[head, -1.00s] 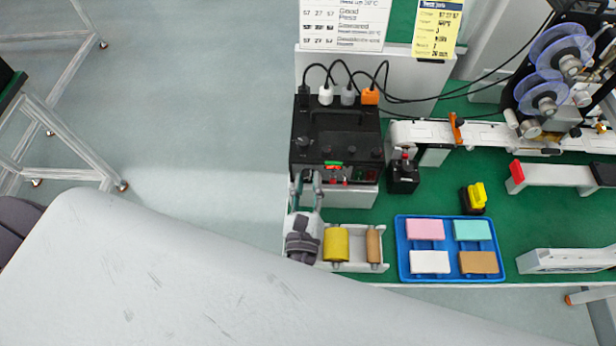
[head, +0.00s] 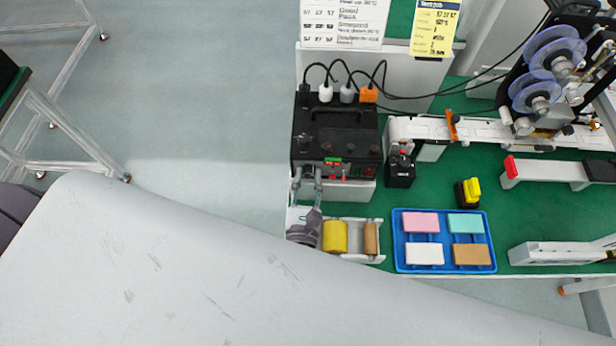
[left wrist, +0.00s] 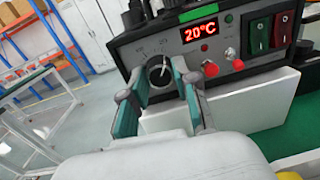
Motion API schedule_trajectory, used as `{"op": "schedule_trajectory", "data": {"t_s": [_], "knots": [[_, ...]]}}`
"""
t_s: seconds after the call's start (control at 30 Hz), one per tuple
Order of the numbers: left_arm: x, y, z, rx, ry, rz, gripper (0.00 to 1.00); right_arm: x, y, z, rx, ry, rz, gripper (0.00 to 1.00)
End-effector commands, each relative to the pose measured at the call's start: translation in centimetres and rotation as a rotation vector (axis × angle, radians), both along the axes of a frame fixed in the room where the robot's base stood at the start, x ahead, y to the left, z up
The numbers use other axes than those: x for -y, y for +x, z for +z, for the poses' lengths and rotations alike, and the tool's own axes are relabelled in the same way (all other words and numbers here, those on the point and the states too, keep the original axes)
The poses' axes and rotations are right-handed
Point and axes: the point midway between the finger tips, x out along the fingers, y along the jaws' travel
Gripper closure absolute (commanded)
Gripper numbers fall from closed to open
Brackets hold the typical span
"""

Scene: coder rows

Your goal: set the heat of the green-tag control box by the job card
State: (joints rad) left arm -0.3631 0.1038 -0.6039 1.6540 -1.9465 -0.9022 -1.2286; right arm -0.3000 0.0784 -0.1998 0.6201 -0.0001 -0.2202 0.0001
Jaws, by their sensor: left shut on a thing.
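The black control box (head: 337,125) stands on the green bench with a green tag (head: 332,160) on its front. The tag also shows in the left wrist view (left wrist: 198,12), above a red display (left wrist: 200,31) that reads 20°C. The round dial knob (left wrist: 159,71) sits at the left of the panel, its white pointer line upward. My left gripper (head: 309,174) is at the box's front left; in the left wrist view its fingers (left wrist: 157,84) are shut on the knob from both sides. The yellow job card (head: 435,28) hangs behind the bench; its small print is blurred. My right gripper is out of view.
A white chart (head: 345,22) hangs beside the card. A tray with rollers (head: 335,237), a blue tray (head: 445,268) of coloured blocks and a small black device (head: 400,168) stand nearby. Red buttons (left wrist: 211,69) and rocker switches (left wrist: 257,34) sit right of the knob.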

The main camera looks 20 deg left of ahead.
Motion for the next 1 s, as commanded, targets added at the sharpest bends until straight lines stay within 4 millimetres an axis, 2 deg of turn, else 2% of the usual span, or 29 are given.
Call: {"op": "schedule_trajectory", "data": {"t_s": [0.17,0.2,0.3,0.33,0.67,0.83,1.0], "knots": [[0.0,-0.1,-0.2,-0.004,-0.001,-0.001,1.00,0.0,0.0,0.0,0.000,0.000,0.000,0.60],[0.0,-0.1,-0.2,-0.004,-0.001,-0.001,0.64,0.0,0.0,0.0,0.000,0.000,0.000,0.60],[0.0,-0.1,-0.2,-0.004,-0.001,0.000,0.47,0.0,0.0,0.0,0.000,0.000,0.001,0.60],[0.0,-0.1,-0.2,-0.003,-0.001,0.000,0.45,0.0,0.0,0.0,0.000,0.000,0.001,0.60],[0.1,-0.3,-0.1,-0.002,-0.001,0.000,0.45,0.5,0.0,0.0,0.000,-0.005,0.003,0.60],[0.6,-2.5,-0.2,-0.005,-0.002,-0.001,0.45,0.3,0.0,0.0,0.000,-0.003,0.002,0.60],[1.4,-6.2,-0.3,-0.006,-0.001,-0.002,0.45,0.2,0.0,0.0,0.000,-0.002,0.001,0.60]]}}
